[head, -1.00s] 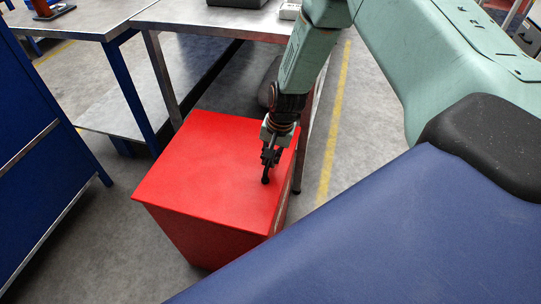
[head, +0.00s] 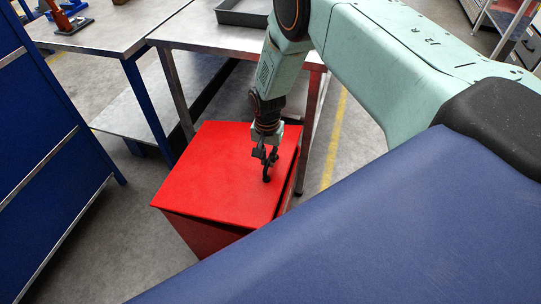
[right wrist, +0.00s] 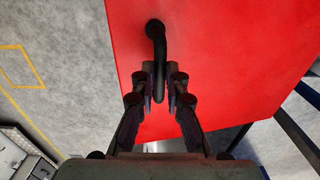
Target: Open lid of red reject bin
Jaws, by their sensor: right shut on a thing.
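The red reject bin (head: 200,236) stands on the floor below the bench. Its flat red lid (head: 212,172) covers the top and appears slightly raised at the near edge, with the bin wall below it in shadow. A black curved handle (head: 267,178) sits on the lid near its right side. My right gripper (head: 265,162) is shut on this handle from above. In the right wrist view, the handle (right wrist: 157,40) runs down between the two fingers of the gripper (right wrist: 162,82). The bin's inside is hidden. My left gripper is not in view.
A metal workbench (head: 190,38) with a grey tray (head: 243,14) stands behind the bin. A blue cabinet (head: 45,150) stands on the left. A blue surface fills the lower right. Grey floor (head: 125,232) is clear between cabinet and bin.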

